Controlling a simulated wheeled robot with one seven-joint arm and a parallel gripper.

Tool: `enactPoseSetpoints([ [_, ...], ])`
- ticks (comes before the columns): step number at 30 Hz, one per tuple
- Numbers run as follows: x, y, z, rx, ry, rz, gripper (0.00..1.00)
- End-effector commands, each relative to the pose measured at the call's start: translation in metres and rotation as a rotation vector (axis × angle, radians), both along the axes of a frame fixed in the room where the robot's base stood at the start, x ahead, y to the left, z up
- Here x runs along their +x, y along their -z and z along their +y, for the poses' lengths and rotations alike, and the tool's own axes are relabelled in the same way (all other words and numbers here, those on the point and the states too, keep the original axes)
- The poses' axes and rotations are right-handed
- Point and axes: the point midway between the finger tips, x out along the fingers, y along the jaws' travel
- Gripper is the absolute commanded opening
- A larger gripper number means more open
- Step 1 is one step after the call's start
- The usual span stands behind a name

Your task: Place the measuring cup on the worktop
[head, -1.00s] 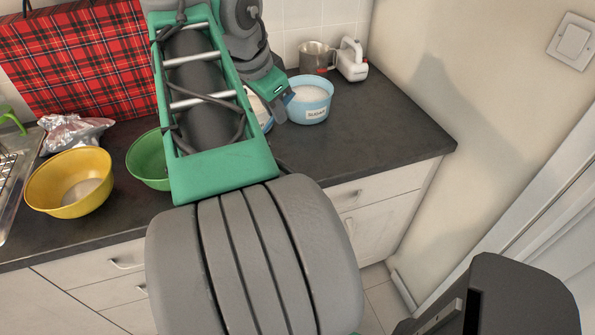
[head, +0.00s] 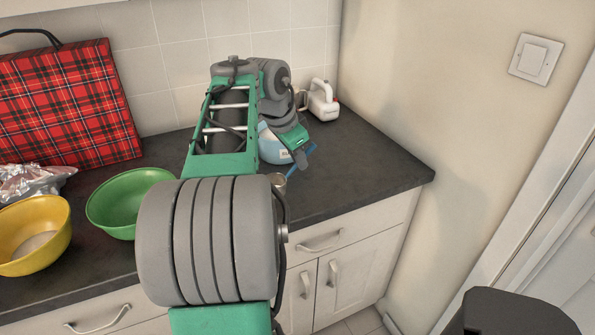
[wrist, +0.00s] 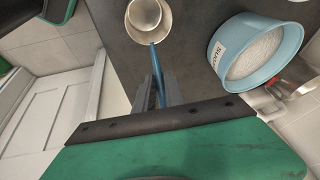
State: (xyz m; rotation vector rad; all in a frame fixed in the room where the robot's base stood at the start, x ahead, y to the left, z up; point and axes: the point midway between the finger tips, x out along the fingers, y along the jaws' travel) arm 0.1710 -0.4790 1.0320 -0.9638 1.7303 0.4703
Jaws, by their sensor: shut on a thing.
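The measuring cup (wrist: 148,17) is a small round cup, pale inside, with a blue handle. My gripper (wrist: 158,92) is shut on the blue handle, with the cup beyond the fingertips. In the head view the cup (head: 279,181) shows beside my arm, over the front part of the dark worktop (head: 345,180). My gripper (head: 302,160) is partly hidden there by its own body. I cannot tell whether the cup touches the worktop.
A blue bowl labelled sugar (wrist: 225,62) stands close to my gripper. A white appliance (head: 322,101) stands behind. Green (head: 118,204) and yellow (head: 45,245) bowls and a tartan bag (head: 70,105) are left. The worktop's right end is clear.

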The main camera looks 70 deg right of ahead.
Motion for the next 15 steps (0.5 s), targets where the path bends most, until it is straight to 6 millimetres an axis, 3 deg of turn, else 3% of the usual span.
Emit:
enactPoseSetpoints([
  [1, 0.0, 0.014, 0.002, 0.004, -0.001, 0.001, 0.0],
  [3, 0.0, 0.023, 0.002, 0.003, -0.001, 0.001, 0.0],
  [15, 0.001, 0.031, 0.002, 0.002, -0.001, 0.0, 0.0],
])
